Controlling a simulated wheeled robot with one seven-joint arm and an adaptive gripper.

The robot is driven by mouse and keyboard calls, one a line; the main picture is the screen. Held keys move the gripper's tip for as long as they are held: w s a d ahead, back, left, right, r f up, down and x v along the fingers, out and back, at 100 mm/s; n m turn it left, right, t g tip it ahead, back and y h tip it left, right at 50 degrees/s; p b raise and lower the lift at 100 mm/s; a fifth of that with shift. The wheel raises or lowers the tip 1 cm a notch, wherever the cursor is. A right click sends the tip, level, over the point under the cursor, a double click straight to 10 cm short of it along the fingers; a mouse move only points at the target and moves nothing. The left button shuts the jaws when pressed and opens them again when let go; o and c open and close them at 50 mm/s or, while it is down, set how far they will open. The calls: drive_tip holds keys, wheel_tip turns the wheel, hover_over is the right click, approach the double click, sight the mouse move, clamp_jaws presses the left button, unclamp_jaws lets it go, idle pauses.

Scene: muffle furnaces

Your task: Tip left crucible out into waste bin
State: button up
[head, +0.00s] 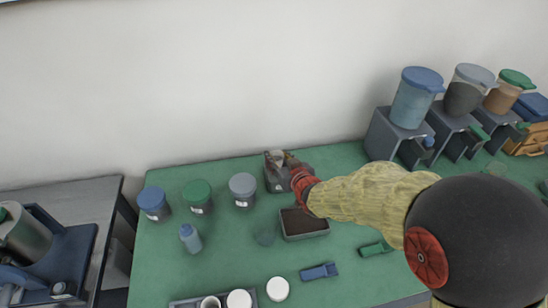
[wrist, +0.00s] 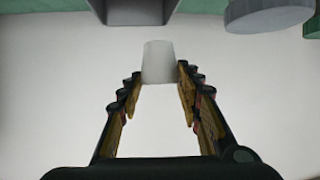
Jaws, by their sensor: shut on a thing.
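My gripper (wrist: 160,75) is shut on a small pale crucible (wrist: 158,62), whose sides are between the fingertips in the wrist view. In the head view my gripper (head: 279,160) is over a grey upright box (head: 273,186), which looks like the waste bin. The gripper partly covers this box, and the crucible is hard to make out there. The wrist view has the bench at its top and the wall below, so the gripper looks rolled over. The crucible's mouth and contents are not visible.
A grey tray of dark brown material (head: 305,236) sits just in front of my gripper. Jars with blue (head: 152,199), green (head: 197,191) and grey (head: 242,184) lids stand to the left. White pieces (head: 238,300) sit in a rack at the front edge. Hopper machines (head: 408,105) stand at right.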

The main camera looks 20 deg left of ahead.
drive_tip(key=shift+f+b, duration=1)
drive_tip(key=shift+f, duration=1.05)
drive_tip(key=shift+r+m+p, duration=0.2)
drive_tip(key=shift+m+p, duration=0.1)
drive_tip(key=shift+p, duration=0.6)
drive_tip(key=shift+y, duration=0.3)
drive_tip(key=shift+f, duration=0.1)
drive_tip(key=shift+m+p, duration=0.3)
drive_tip(key=shift+p, duration=0.15)
drive_tip(key=shift+d+m+g+y+p, duration=0.1)
drive_tip(key=shift+m+g+y+p, duration=0.25)
drive_tip(key=shift+p, duration=0.2)
drive_tip(key=shift+m+p, duration=0.25)
drive_tip(key=shift+p, duration=0.15)
drive_tip(key=shift+r+m+y+p, duration=0.2)
drive_tip(key=shift+m+y+p, duration=0.1)
drive_tip(key=shift+y, duration=0.05)
